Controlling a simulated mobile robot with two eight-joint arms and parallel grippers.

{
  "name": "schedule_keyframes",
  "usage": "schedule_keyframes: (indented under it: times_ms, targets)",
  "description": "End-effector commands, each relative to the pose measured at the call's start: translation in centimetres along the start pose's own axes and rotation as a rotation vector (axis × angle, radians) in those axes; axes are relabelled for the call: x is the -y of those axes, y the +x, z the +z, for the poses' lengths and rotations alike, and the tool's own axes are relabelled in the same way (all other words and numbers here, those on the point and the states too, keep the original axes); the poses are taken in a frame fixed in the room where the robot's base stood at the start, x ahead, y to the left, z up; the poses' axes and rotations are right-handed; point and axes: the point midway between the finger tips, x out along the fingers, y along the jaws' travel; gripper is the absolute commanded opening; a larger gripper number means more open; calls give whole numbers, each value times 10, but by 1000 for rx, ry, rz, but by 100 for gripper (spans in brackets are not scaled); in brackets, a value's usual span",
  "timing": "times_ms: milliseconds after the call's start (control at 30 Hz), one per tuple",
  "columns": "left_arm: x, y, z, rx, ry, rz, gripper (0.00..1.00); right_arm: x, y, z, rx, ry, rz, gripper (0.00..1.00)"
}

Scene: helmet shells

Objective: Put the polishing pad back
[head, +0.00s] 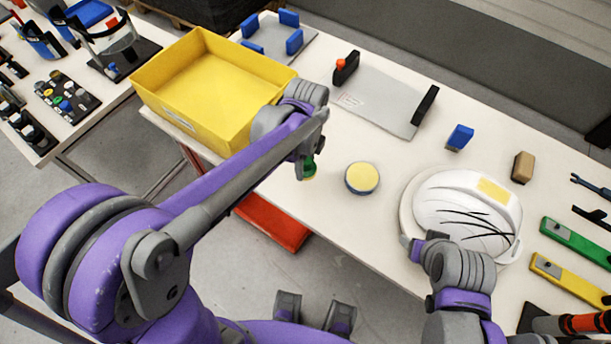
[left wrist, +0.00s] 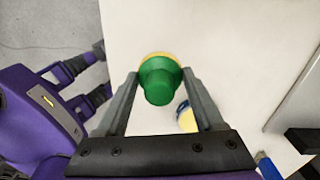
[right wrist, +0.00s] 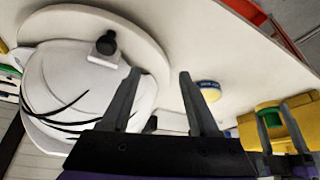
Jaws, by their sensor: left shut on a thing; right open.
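The polishing pad (left wrist: 160,82) has a green knob handle and a yellow rim below it. My left gripper (head: 307,158) is shut on it, one finger on each side of the green handle. In the head view only a little of the green pad (head: 309,170) shows under the wrist, near the table's front edge. Whether it touches the table I cannot tell. A round holder (head: 362,178), yellow on top with a blue side, stands just to its right. My right gripper (right wrist: 160,75) is open and empty beside the white helmet shell (head: 455,215).
The helmet rests on a round white base. A yellow bin (head: 160,98) stands behind my left arm. A grey plate (head: 378,100) with black end blocks, a blue block (head: 459,137) and a tan block (head: 522,167) lie farther back. Green (head: 575,242) and yellow tools (head: 570,278) lie right.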

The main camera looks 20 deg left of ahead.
Motion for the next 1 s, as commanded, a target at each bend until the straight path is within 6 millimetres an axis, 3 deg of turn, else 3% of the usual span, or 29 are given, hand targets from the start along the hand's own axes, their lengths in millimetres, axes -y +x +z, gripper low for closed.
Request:
schedule_keyframes:
  times_ms: [433,867,900,1000]
  targets:
    - [1,56,0,0,-4,0,25,0,5,4,3,0,0,61]
    - [1,64,0,-1,-4,1,25,0,8,7,5,0,0,61]
    - [1,63,0,0,-4,0,75,0,7,7,5,0,0,61]
    - [1,62,0,0,-4,0,93,0,7,6,5,0,0,61]
